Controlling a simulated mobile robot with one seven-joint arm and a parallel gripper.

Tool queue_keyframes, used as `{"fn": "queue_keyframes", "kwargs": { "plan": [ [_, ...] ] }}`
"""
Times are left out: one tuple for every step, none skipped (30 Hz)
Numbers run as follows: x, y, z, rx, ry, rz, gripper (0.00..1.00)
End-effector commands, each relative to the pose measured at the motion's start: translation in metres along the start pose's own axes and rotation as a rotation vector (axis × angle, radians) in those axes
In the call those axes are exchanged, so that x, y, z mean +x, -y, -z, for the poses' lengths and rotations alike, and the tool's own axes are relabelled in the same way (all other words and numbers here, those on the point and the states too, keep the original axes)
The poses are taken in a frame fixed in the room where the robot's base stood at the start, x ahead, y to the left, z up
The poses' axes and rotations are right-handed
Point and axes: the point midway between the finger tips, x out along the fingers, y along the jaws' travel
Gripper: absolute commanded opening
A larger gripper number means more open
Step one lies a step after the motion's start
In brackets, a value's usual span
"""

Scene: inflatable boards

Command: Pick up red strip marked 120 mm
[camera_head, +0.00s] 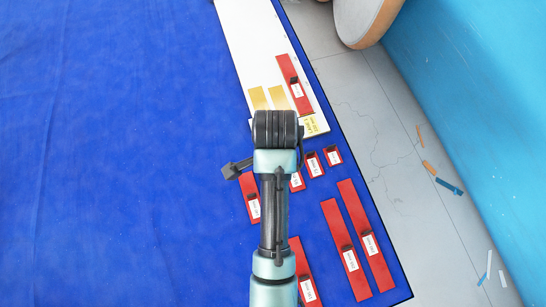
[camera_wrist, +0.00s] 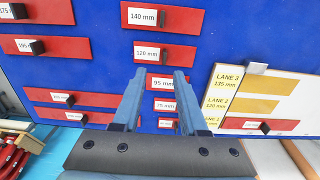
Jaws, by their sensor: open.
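The red strip marked 120 mm (camera_wrist: 178,54) lies flat on the blue mat in the wrist view, with a small dark block beside its label. It sits between the strip marked 140 mm (camera_wrist: 185,19) and the shorter one marked 95 mm (camera_wrist: 166,84). My gripper (camera_wrist: 158,74) is open and empty. Its fingertips show just below the 120 mm strip in that view, on either side of the 95 mm label. In the head view my arm seems to hide the 120 mm strip.
More red strips, including one marked 75 mm (camera_wrist: 165,106), lie close by. A white lane board (camera_head: 247,45) with yellow bars carries another red strip (camera_head: 300,92). The blue mat (camera_head: 110,150) is clear at left. A blue wall (camera_head: 470,100) stands at right.

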Motion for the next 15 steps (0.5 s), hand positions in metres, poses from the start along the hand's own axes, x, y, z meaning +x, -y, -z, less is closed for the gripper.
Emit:
{"fn": "queue_keyframes", "kwargs": {
  "plan": [
    [0.007, 0.000, 0.000, -0.001, 0.001, -0.003, 0.42],
    [0.011, 0.000, 0.000, -0.001, 0.000, -0.001, 0.42],
    [0.016, 0.000, 0.000, -0.001, 0.000, -0.001, 0.42],
    [0.018, 0.001, 0.000, -0.001, 0.000, 0.001, 0.42],
    [0.021, 0.001, 0.000, -0.001, 0.000, 0.001, 0.42],
    [0.023, 0.001, 0.000, -0.001, 0.000, 0.002, 0.42],
    [0.025, 0.001, 0.000, -0.001, -0.001, 0.002, 0.42],
    [0.026, 0.001, 0.000, -0.002, -0.001, 0.003, 0.42],
    [0.027, 0.002, 0.000, -0.002, -0.001, 0.003, 0.42],
    [0.029, 0.002, 0.000, -0.002, -0.001, 0.003, 0.42],
    [0.032, 0.002, 0.000, -0.002, 0.000, 0.002, 0.42],
    [0.035, 0.003, -0.001, -0.002, 0.000, 0.002, 0.42],
    [0.039, 0.003, -0.001, -0.002, 0.000, 0.001, 0.42],
    [0.043, 0.004, -0.001, -0.002, 0.000, 0.001, 0.42],
    [0.048, 0.006, -0.001, -0.002, 0.000, 0.002, 0.42]
  ]
}}
